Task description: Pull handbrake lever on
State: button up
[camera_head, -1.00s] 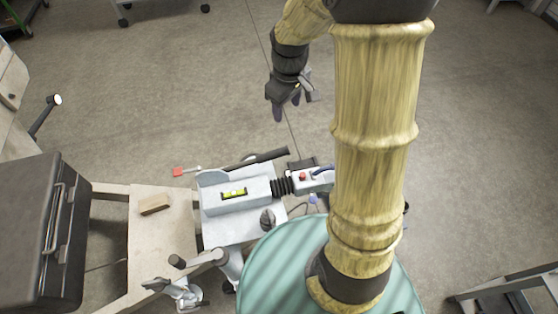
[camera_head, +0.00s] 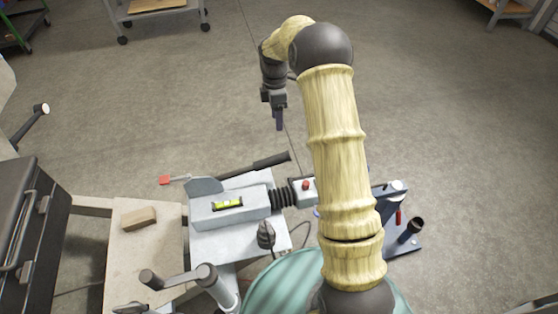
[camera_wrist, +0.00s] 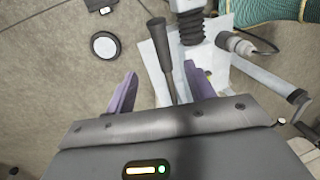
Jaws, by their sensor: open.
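The handbrake lever (camera_head: 258,165) is a dark bar with a thick black grip, behind the grey coupling housing (camera_head: 242,208) in the head view. It slants low, its grip end up to the right. My gripper (camera_head: 278,122) points down above and beyond the grip, apart from it in the head view. In the wrist view, the open purple fingers (camera_wrist: 160,82) stand apart, and the black lever (camera_wrist: 158,50) runs between and ahead of them. I see no clear contact. The lever's lower part is partly hidden by my gripper body in the wrist view.
A yellow spirit level (camera_head: 227,203) lies on the housing, next to black bellows (camera_head: 283,196). A crank handle (camera_head: 180,277) stands in front. A wooden block (camera_head: 138,216) and dark toolbox (camera_head: 30,240) are left. Floor behind the lever is clear.

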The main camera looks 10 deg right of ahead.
aim_at(279, 155)
jog(key=s+f+b, duration=0.1)
jog(key=f, duration=0.4)
jog(key=s+f+b, duration=0.1)
jog(key=f, duration=0.5)
jog(key=s+f+b, duration=0.1)
jog(key=f, duration=0.5)
jog(key=shift+s, duration=0.15)
jog(key=shift+a, duration=0.1)
grip_shut()
